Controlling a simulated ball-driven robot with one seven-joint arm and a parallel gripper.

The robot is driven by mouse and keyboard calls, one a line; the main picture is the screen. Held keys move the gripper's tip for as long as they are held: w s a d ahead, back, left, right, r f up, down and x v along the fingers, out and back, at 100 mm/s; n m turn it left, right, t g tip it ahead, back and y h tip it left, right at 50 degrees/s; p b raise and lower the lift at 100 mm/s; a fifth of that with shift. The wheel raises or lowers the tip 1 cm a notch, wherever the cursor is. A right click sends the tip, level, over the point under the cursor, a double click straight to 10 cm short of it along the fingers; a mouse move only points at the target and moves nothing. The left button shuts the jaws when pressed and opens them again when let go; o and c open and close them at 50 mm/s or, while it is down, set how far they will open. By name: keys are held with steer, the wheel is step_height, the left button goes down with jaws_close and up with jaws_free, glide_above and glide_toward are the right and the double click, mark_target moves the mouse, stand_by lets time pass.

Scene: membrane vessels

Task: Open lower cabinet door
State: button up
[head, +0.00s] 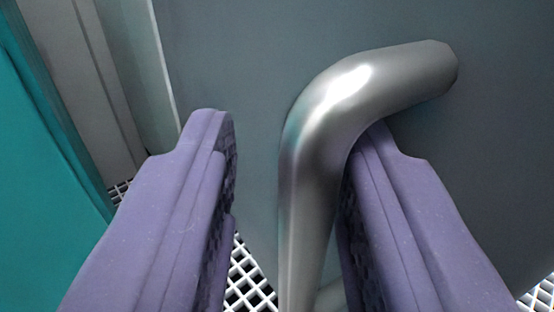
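A bent metal handle (322,140) stands out from a dark grey cabinet door (230,60) in the head view. Its upper end meets the door at the upper right, and its bar runs down to the bottom edge. My gripper (295,140) has two purple fingers, one on each side of the bar. There is a clear gap between the left finger and the bar. The right finger is close to the bar and partly behind its bend; I cannot tell if they touch. The gripper is open.
A teal panel (45,170) stands at the left edge, with a grey upright frame (75,75) beside it. White grating (247,280) shows below the door. The door face left of the handle is bare.

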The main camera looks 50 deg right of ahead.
steer(key=p+v, duration=0.2)
steer(key=v, duration=0.6)
